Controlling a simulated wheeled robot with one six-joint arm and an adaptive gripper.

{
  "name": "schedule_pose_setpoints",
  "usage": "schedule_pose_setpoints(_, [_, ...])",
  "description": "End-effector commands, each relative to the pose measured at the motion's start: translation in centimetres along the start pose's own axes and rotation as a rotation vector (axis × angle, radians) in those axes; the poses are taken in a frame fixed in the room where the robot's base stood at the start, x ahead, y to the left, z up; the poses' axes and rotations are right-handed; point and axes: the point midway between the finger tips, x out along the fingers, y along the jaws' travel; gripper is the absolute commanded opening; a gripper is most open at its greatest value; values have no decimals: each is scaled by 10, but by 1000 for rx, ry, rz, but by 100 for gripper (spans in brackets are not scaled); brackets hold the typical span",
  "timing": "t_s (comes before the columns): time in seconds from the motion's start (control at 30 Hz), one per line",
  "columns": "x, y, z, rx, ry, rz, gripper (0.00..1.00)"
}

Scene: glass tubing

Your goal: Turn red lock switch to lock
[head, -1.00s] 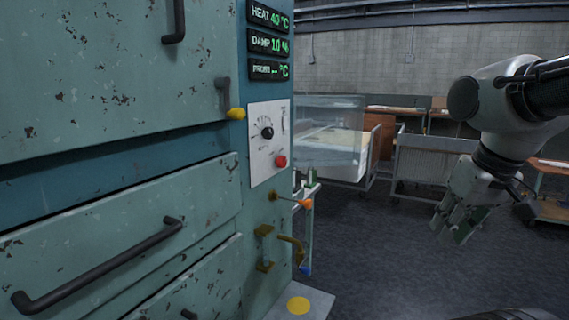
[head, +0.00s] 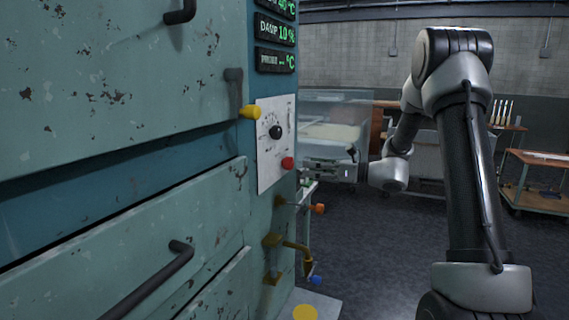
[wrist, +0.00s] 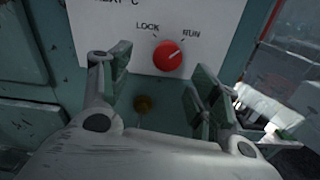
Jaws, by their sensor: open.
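The red lock switch (head: 288,163) is a round knob low on the white control panel (head: 268,172) of the teal cabinet. In the wrist view the red knob (wrist: 168,55) sits below the words LOCK on the left and RUN on the right. Its pale pointer mark slants up and right toward RUN. My gripper (head: 312,172) is just right of the knob in the head view. In the wrist view my gripper (wrist: 158,88) is open, its two fingers on either side below the knob, apart from it and empty.
A black dial (head: 276,132) is above the red knob on the panel. A yellow-tipped handle (head: 250,112) juts out at upper left. An orange-tipped lever (head: 318,208) and a blue-tipped lever (head: 315,279) stick out below. A clear-walled cart (head: 335,125) stands behind.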

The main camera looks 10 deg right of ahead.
Motion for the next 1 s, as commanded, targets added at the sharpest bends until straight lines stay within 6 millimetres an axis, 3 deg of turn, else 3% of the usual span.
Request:
schedule_pose_setpoints(0.17, [12, -11, 0, 32, -30, -19, 62])
schedule_pose_setpoints(0.53, [69, -11, 1, 30, -27, -17, 62])
schedule_pose_setpoints(0.9, [79, -12, 1, 29, -26, -19, 62])
schedule_pose_setpoints(0.93, [78, -12, 1, 29, -26, -19, 60])
schedule_pose_setpoints(1.0, [78, -12, 1, 29, -26, -19, 47])
